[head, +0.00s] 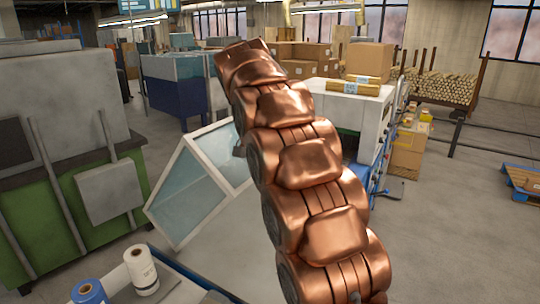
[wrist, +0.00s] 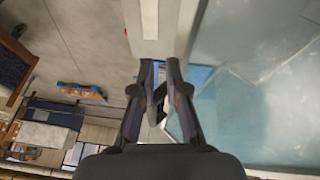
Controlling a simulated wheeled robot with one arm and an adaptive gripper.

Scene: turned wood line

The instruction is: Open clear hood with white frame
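The clear hood (head: 188,203) with a white frame stands tilted left of my copper arm in the head view. My arm covers part of its right side. In the wrist view, a pale frame bar (wrist: 158,22) comes down from the top to my fingertips, and a large clear bluish panel (wrist: 250,85) fills the right. My gripper (wrist: 159,66) has its two fingertips close together at the lower end of this bar, with a narrow gap between them. I cannot tell whether they grip anything. The gripper is hidden in the head view.
A green machine (head: 60,215) stands at left. A white machine with gold rolls (head: 345,100) and cardboard boxes stand behind my arm. The floor at right (head: 460,230) is largely clear, with a pallet at the edge.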

